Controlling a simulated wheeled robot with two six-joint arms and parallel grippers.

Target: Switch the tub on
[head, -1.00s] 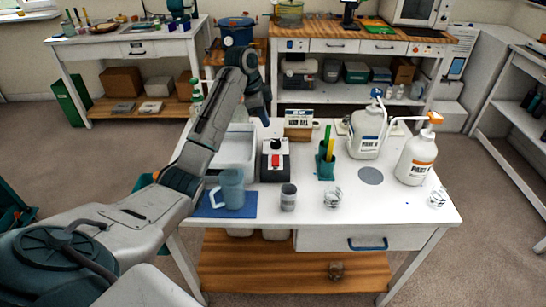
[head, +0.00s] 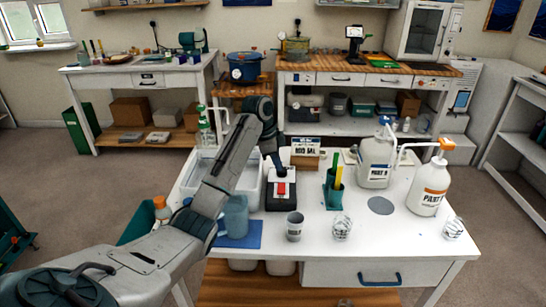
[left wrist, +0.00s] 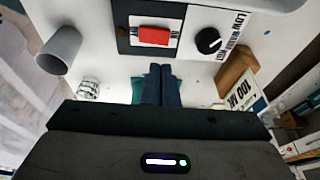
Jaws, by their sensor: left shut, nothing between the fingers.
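The white tub (head: 196,166) stands at the left of the white table in the head view. Beside it is a switch box (head: 281,196) with a red switch (head: 281,188). In the left wrist view the red rocker switch (left wrist: 153,35) sits on a dark plate, with a black knob (left wrist: 208,41) beside it. I cannot tell which way the rocker is tipped. My left gripper (head: 277,166) is shut and empty, just above the switch box. Its fingertips (left wrist: 161,70) show together a little short of the switch, apparently not touching it. My right gripper is not in view.
A blue jug (head: 236,216) stands on a blue mat; a grey cup (head: 294,226) and a teal pen holder (head: 333,194) stand nearby. A wooden block with a label (head: 305,150) is behind. White pump bottles (head: 375,162) are at the right.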

